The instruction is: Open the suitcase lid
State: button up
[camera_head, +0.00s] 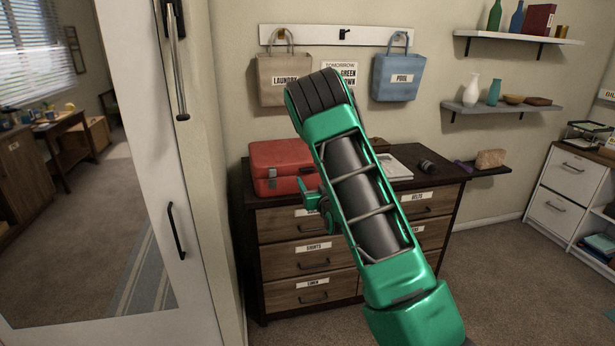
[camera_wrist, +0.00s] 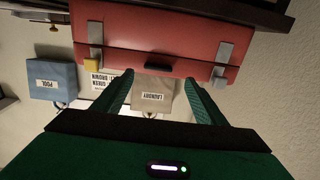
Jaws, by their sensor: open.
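The red suitcase (camera_head: 282,160) lies on the dresser top with its lid shut, partly hidden behind my arm in the head view. The wrist view is upside down and shows the suitcase front (camera_wrist: 160,25), its seam, metal latch plates at left (camera_wrist: 95,32) and right (camera_wrist: 225,50), and a yellow piece below the left plate. A dark handle-like piece (camera_wrist: 158,68) sits at the middle of the lid edge. My gripper (camera_wrist: 158,82) is open and empty, its fingers pointing toward the suitcase and spread to either side of the dark piece. Contact cannot be told.
The wooden dresser (camera_head: 290,225) has labelled drawers. A tray-like item (camera_head: 396,168) and a dark object (camera_head: 428,167) lie to the suitcase's right. Laundry (camera_head: 285,78) and pool (camera_head: 396,75) bags hang on the wall above. A mirrored door (camera_head: 90,200) stands at left.

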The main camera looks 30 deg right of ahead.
aim_at(308, 171)
jog(key=shift+x, duration=3.4)
jog(key=shift+d, duration=0.15)
